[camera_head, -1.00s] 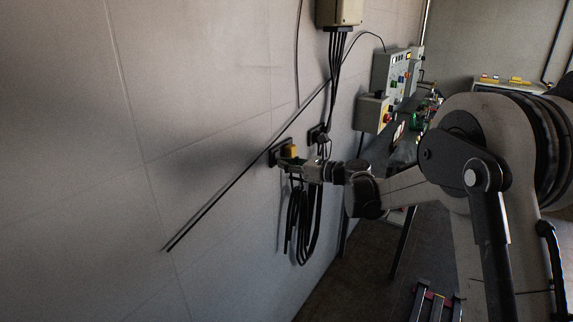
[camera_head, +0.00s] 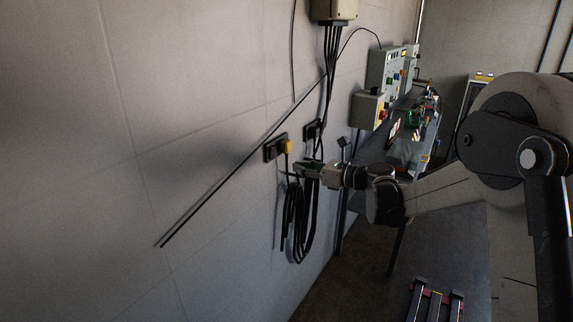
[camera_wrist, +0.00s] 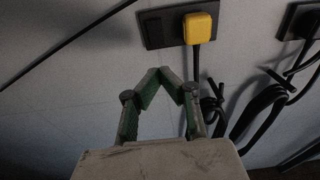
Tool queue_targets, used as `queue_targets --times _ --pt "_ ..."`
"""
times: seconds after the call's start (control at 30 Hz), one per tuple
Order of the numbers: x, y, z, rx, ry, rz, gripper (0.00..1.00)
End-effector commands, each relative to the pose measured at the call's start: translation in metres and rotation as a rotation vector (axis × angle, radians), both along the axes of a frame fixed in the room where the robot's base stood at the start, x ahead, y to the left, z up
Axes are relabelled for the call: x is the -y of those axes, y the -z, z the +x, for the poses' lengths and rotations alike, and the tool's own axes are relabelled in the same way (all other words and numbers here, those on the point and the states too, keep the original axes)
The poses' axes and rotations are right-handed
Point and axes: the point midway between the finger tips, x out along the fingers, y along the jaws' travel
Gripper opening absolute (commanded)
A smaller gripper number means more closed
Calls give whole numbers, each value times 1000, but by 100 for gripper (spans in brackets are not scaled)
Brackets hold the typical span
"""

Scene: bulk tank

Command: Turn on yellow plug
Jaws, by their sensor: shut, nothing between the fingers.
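The yellow plug (camera_head: 286,147) sits on the right part of a black wall socket plate (camera_head: 270,151). No switch is clearly visible.
A second black socket (camera_wrist: 303,20) with a black plug is to the right. Coiled black cables (camera_head: 298,222) hang below the sockets, close to my gripper. A grey control box (camera_head: 370,108) and a panel (camera_head: 392,72) are farther along the wall. The wall left of the sockets is mostly clear.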

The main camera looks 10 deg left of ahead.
Motion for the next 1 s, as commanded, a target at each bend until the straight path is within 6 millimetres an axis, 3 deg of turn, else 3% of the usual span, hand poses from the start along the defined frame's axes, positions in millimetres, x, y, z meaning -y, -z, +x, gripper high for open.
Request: queue_targets --times 0.1,0.33,1.0 --pt "24 3 -7 0 3 0 0" --pt "53 7 -17 1 3 0 0" --pt "66 0 -29 48 3 -56 0"
